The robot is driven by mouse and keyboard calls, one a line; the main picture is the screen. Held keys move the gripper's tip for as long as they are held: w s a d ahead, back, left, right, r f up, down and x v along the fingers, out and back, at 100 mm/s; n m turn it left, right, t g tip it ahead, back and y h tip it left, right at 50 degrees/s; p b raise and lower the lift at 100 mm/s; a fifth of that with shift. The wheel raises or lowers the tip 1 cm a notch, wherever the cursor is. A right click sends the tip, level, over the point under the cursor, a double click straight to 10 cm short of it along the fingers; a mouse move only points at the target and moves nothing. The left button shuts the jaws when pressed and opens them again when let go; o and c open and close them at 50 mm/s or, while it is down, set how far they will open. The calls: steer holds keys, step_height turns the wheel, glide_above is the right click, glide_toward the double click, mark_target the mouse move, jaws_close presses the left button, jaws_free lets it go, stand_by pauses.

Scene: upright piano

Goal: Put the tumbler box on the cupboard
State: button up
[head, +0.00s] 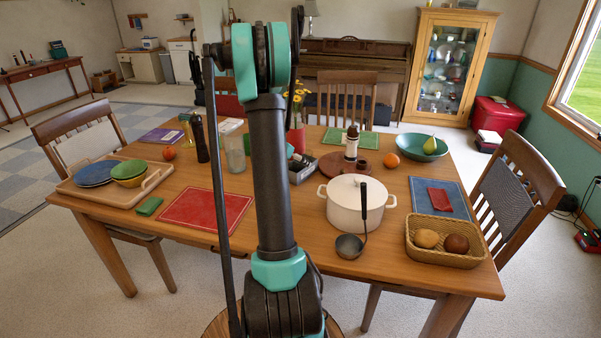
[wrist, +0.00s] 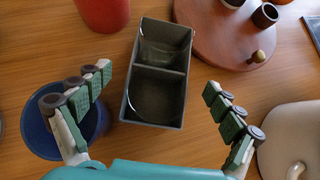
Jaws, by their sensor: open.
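A low cupboard with a pale front (head: 142,68) stands by the far left wall; a tall glass-fronted cabinet (head: 478,22) stands at the back right.
Close around the box are a blue cup (wrist: 62,138) under my left finger, a red vase (wrist: 103,12), a round wooden board (wrist: 205,38) and a white pot (wrist: 290,138). Chairs surround the table. Open floor (head: 90,235) lies to the left.

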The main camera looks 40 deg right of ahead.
steer(key=x, duration=0.4)
steer(key=shift+d+f, duration=0.1)
steer(key=shift+f, duration=0.1)
steer(key=c, duration=1.4)
steer(key=shift+r, duration=0.1)
step_height(320, 180, up, 20)
steer(key=shift+f, duration=0.1)
